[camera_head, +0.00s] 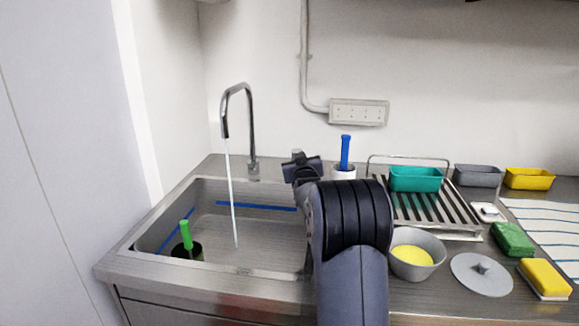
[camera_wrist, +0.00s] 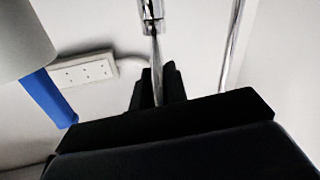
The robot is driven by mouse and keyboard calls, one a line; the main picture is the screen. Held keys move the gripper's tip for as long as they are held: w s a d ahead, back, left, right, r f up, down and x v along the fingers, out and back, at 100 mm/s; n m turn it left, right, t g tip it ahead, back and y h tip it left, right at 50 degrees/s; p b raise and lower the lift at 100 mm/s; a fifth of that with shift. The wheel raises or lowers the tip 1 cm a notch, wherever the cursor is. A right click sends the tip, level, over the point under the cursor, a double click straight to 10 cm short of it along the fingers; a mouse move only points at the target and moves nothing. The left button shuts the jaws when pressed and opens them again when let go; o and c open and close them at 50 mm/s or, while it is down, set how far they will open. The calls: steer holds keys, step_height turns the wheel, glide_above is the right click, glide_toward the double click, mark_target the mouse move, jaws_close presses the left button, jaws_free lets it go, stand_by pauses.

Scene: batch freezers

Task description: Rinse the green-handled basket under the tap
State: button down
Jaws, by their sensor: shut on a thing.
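The green-handled basket stands in the left front of the sink (camera_head: 265,262). Its green handle (camera_head: 186,235) points up and its dark body (camera_head: 187,251) is partly hidden by the sink edge. The tap (camera_head: 251,120) is running. Its water stream (camera_head: 231,190) falls into the sink to the right of the basket, apart from it. My gripper (camera_head: 294,165) is above the sink's back right corner, right of the tap and away from the basket. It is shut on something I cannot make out. In the wrist view the fingers (camera_wrist: 158,88) show dark in front of the tap column (camera_wrist: 152,25).
A blue-handled tool (camera_head: 345,150) stands in a white cup (camera_head: 344,172) right of my gripper. A rack (camera_head: 470,225) with a teal container (camera_head: 415,179), a grey bowl (camera_head: 417,268) and sponges (camera_head: 543,279) crowd the right counter. The sink's middle looks clear.

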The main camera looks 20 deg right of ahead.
steer(key=shift+a, duration=0.1)
steer(key=c, duration=1.6)
jaws_free()
steer(key=shift+o, duration=1)
steer(key=shift+s, duration=0.1)
steer(key=shift+s, duration=0.1)
steer(key=b+v, duration=0.1)
steer(key=v, duration=0.9)
steer(key=shift+s, duration=0.3)
steer(key=shift+w, duration=0.15)
